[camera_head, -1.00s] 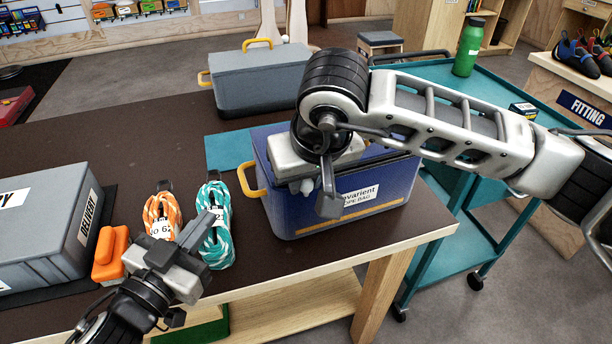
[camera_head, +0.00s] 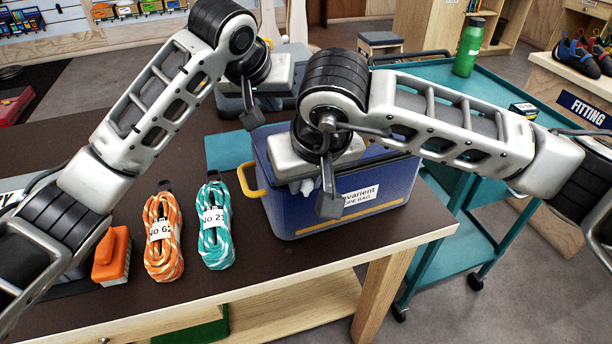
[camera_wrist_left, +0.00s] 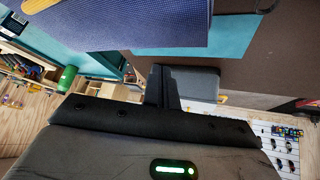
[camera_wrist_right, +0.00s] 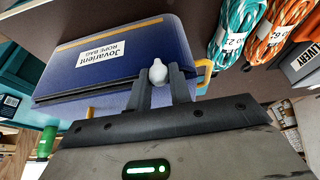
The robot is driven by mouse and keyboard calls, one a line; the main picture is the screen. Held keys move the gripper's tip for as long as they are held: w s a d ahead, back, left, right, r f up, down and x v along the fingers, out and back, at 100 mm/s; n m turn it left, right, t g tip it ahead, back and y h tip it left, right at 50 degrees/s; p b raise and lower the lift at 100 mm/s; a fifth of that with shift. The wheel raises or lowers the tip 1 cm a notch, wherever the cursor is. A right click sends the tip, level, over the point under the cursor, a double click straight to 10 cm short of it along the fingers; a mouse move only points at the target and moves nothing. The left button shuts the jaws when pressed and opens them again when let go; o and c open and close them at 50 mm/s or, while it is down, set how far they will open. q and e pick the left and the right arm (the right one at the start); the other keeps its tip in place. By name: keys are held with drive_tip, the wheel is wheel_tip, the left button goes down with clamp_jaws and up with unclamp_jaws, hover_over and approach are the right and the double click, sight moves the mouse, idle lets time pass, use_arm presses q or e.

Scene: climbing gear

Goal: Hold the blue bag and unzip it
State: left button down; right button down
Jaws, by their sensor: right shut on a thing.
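The blue bag (camera_head: 385,190), box-shaped with a yellow side handle (camera_head: 250,180) and a rope bag label, sits upright at the table's right end. My right gripper (camera_head: 322,190) is at its top left front edge, partly covering the bag. In the right wrist view the gripper (camera_wrist_right: 163,84) is shut on a small white knob (camera_wrist_right: 158,70), which looks like the zip pull. My left gripper (camera_head: 252,116) is just behind the bag's left back corner, empty. In the left wrist view its fingers (camera_wrist_left: 163,85) look together, apart from the bag (camera_wrist_left: 150,25). My right arm hides part of the bag's top.
An orange rope (camera_head: 163,240) and a teal rope (camera_head: 215,235) lie left of the bag, beside an orange block (camera_head: 112,255). A grey case (camera_head: 232,102) stands behind, partly hidden by my left arm. A teal cart (camera_head: 455,240) stands right of the table (camera_head: 260,265).

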use_arm(q)
drive_tip(key=shift+s+r+m+g+y, duration=0.3)
drive_tip(key=shift+s+r+g+y, duration=0.1)
drive_tip(key=shift+s+r+g, duration=0.35)
drive_tip(key=shift+a, duration=0.1)
drive_tip(key=shift+f, duration=2.3)
drive_tip(key=shift+f, duration=0.65)
